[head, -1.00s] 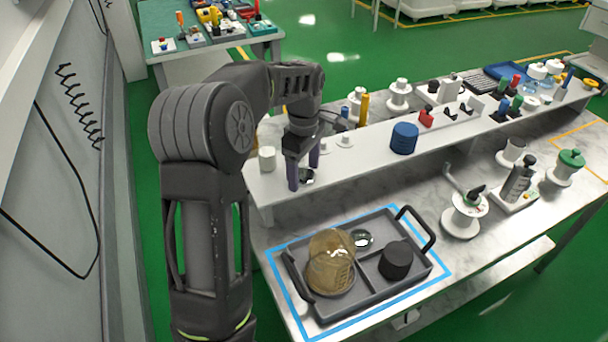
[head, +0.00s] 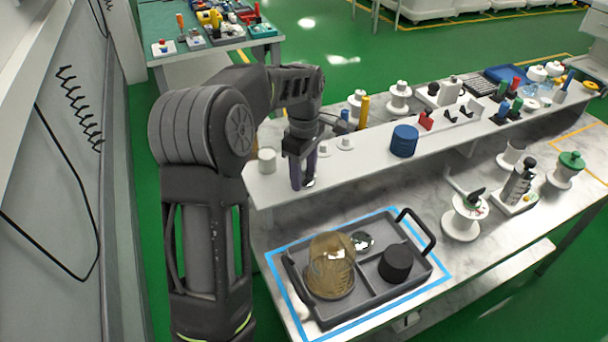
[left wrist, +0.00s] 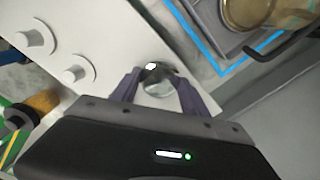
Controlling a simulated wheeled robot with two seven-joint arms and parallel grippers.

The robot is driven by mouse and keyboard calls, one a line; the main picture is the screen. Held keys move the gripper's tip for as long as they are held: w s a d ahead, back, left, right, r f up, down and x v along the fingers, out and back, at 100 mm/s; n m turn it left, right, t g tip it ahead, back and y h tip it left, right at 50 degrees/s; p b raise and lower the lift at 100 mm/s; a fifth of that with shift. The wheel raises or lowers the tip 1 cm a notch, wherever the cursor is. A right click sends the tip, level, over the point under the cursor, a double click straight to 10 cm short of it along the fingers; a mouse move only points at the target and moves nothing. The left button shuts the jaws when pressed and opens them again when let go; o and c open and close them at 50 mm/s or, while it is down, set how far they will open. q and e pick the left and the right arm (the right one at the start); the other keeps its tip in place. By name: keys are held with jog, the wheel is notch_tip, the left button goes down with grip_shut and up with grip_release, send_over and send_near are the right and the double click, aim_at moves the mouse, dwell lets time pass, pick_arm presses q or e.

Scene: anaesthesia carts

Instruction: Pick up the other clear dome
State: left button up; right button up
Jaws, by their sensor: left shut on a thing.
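My left gripper (head: 303,180) is shut on a small clear dome (head: 310,182) at the front edge of the raised white shelf. In the left wrist view the shiny dome (left wrist: 159,82) sits between the two purple fingers. I cannot tell whether it still touches the shelf. Another small clear dome (head: 362,241) lies in the grey tray (head: 357,290), in the back compartment. My right gripper is not in view.
The tray also holds a large amber dome (head: 330,266) and a black round piece (head: 396,262); blue tape outlines it. White knobbed pieces (head: 345,142) and a blue cylinder (head: 404,140) stand on the shelf (head: 370,160).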

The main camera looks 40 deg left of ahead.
aim_at(304, 170)
pick_arm(q)
notch_tip(304, 170, up, 8)
jog(key=shift+f+b, duration=0.15)
jog(key=shift+b, duration=0.4)
jog(key=shift+r+p, duration=0.75)
jog(key=shift+r, duration=0.45)
